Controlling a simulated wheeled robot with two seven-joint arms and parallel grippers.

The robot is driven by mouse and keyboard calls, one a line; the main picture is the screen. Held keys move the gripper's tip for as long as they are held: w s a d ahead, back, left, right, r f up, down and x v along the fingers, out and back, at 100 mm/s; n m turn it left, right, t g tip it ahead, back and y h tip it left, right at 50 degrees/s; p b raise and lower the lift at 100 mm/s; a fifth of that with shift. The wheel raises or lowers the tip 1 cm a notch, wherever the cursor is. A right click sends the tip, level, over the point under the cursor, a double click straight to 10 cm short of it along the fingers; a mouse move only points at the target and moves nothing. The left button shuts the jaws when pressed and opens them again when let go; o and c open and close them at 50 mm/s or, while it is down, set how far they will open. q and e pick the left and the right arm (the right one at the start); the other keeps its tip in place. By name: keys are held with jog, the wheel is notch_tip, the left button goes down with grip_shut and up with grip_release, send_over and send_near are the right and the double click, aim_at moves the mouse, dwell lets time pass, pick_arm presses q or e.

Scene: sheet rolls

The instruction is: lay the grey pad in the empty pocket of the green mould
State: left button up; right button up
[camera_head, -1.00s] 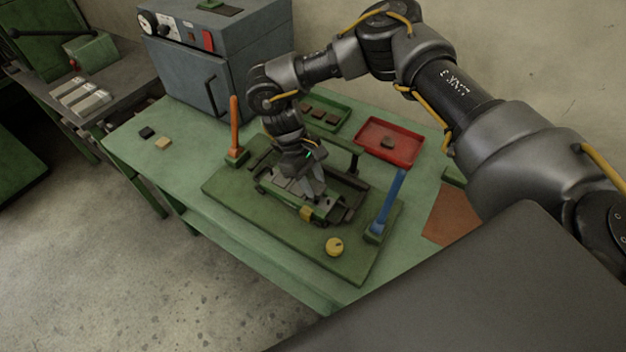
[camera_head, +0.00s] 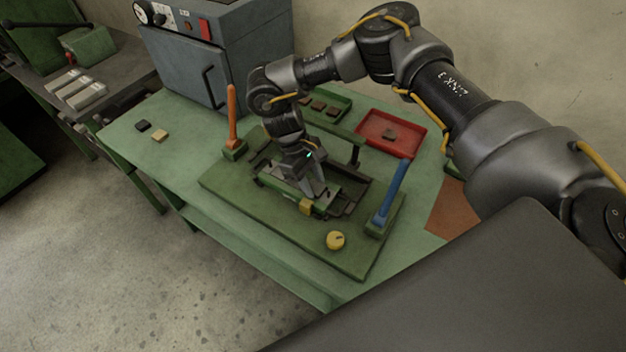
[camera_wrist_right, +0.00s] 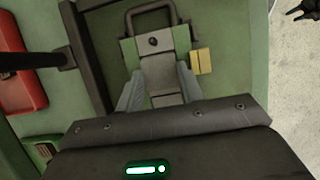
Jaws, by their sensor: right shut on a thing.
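My right gripper (camera_head: 312,190) is low over the green mould (camera_head: 330,203) in the middle of the table. In the right wrist view its two pale fingers (camera_wrist_right: 160,95) are shut on the grey pad (camera_wrist_right: 161,73), which lies between the green side blocks of the mould (camera_wrist_right: 183,39). The fingers hide the pad in the head view, and I cannot tell whether it touches the pocket floor. A dark claw-like shape (camera_wrist_right: 301,8) at the top right corner of the wrist view looks like my left gripper; its opening is unclear.
An orange post (camera_head: 232,117) stands left of the mould and a blue post (camera_head: 391,194) right of it. A yellow knob (camera_head: 335,240) sits in front. A red tray (camera_head: 412,149) and a green tray (camera_head: 343,103) lie behind. The table's left part is mostly clear.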

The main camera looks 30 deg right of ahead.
jog(key=shift+s+f+p, duration=0.2)
jog(key=shift+f+p, duration=0.05)
jog(key=shift+p, duration=0.25)
jog(key=shift+c, duration=0.2)
jog(key=o, duration=1.1)
jog(key=shift+c, duration=0.2)
